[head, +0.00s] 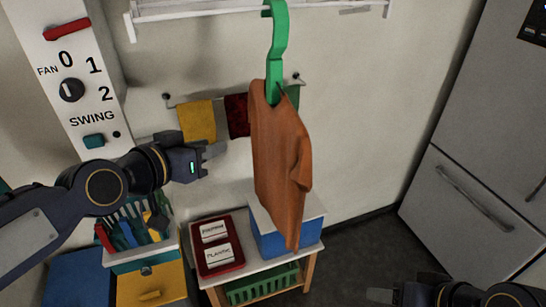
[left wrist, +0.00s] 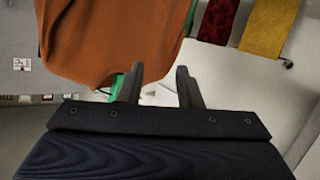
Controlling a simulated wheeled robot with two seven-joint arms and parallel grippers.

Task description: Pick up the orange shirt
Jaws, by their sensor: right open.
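The orange shirt (head: 277,155) hangs on a green hanger (head: 277,50) from the white rack at the top of the head view. My left gripper (head: 213,153) is left of the shirt at mid height, pointing toward it, with a gap in the picture. In the left wrist view the shirt (left wrist: 105,35) fills the upper left beyond the fingertips. The left fingers (left wrist: 159,75) are apart with nothing between them. My right gripper (head: 380,295) is low at the bottom edge, far from the shirt and partly cut off.
The white rack (head: 190,10) spans the top. Yellow (head: 198,122) and dark red (head: 237,115) cloths hang on the wall behind. A fan-and-swing panel (head: 75,75) stands at left. Below are a red tray (head: 218,268), a blue box (head: 285,243) and a tool bin. A grey fridge (head: 470,190) stands at right.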

